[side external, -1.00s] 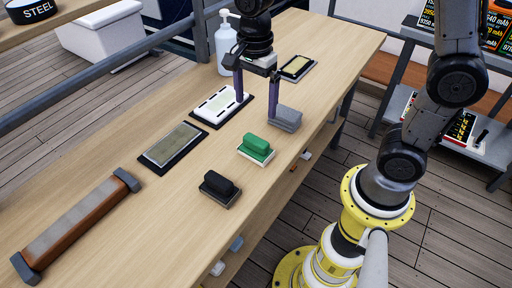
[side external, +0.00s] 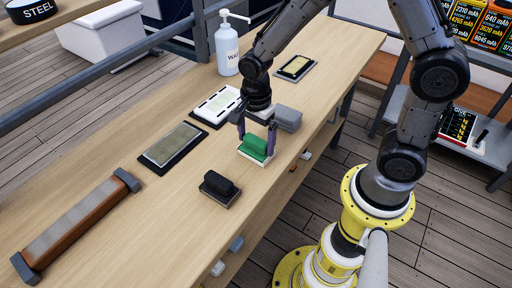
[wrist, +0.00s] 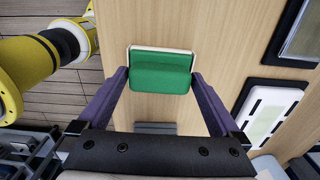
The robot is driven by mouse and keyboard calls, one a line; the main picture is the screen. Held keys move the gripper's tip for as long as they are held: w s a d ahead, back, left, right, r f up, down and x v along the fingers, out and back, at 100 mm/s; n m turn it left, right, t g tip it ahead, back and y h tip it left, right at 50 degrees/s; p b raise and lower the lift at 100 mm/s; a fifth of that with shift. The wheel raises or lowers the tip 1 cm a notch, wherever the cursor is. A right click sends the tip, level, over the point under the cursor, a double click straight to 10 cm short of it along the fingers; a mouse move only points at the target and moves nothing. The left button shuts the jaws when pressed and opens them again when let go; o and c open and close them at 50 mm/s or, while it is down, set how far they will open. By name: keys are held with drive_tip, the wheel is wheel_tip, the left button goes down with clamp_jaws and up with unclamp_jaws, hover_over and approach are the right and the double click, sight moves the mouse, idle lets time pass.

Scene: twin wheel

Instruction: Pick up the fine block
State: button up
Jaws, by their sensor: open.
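Several handled blocks stand on the wooden table; no readable label shows which is the fine block. A green block with a pale base (side external: 256,148) stands in the middle, a black block (side external: 219,185) stands nearer the camera, and a grey block (side external: 288,117) stands farther back. My gripper (side external: 257,141) is open, pointing down, with its purple fingers at either side of the green block. The grey block (wrist: 155,128) is partly hidden by my gripper.
A long brown bar with dark ends (side external: 80,225) lies at the near left. A pump bottle (side external: 227,50) stands at the back. Bare table (side external: 150,215) surrounds the black block.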

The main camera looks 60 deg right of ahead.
sight(256, 139)
drive_tip(key=shift+f, duration=0.2)
drive_tip(key=c, duration=1.1)
drive_tip(key=shift+o, duration=0.2)
drive_tip(key=shift+r, duration=0.1)
drive_tip(key=shift+r, duration=0.5)
wheel_tip(256, 139, up, 2)
drive_tip(key=shift+r, duration=0.2)
drive_tip(key=s+d+r, duration=0.1)
drive_tip(key=s+r, duration=0.8)
drive_tip(key=s, duration=0.5)
drive_tip(key=shift+d+r, duration=0.25)
drive_tip(key=shift+d, duration=0.1)
